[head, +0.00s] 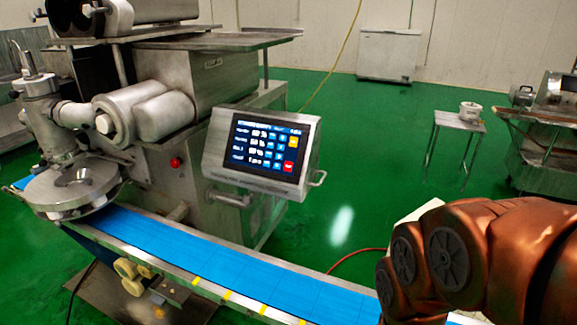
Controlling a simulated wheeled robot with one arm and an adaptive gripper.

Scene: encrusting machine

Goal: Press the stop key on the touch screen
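The touch screen (262,148) is in a grey metal housing on the front of the encrusting machine (195,75), near the middle of the head view. It is lit, with a dark background, white text rows and small blue keys. A red key (289,168) is at its lower right and a yellow key (293,141) at its upper right. Their labels are too small to read, so I cannot confirm which is the stop key. My copper-coloured arm fills the lower right corner, apart from the screen in the picture. My gripper is not in view.
A blue conveyor belt (210,254) runs below the screen, from left to lower right. A handle (318,179) sticks out at the housing's right side. A red button (176,162) is on the machine body. A small table (460,122) stands at right; green floor lies between.

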